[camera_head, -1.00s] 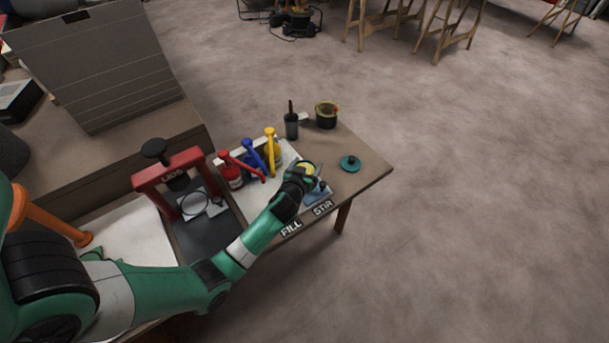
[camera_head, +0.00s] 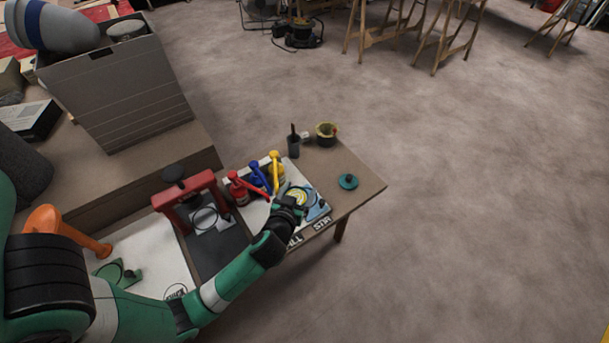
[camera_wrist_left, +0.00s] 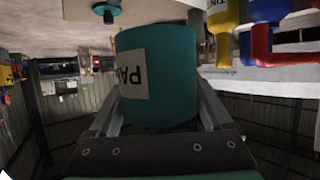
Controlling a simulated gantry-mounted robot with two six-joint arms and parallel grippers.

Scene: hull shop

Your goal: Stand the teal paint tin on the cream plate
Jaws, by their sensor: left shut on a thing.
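The teal paint tin fills the middle of the left wrist view (camera_wrist_left: 165,75), with a pale label on its side. My left gripper (camera_wrist_left: 158,112) is shut on it, one finger on each side. I cannot tell whether the tin touches anything below. My right gripper is not in view.
Red, blue and yellow pump bottles (camera_head: 258,178) stand close behind the gripper. A blue plate (camera_head: 318,213) is just right, by the STIR label. A teal lid (camera_head: 348,181) lies further right. A red press (camera_head: 190,190) stands left. The table's right end is mostly clear.

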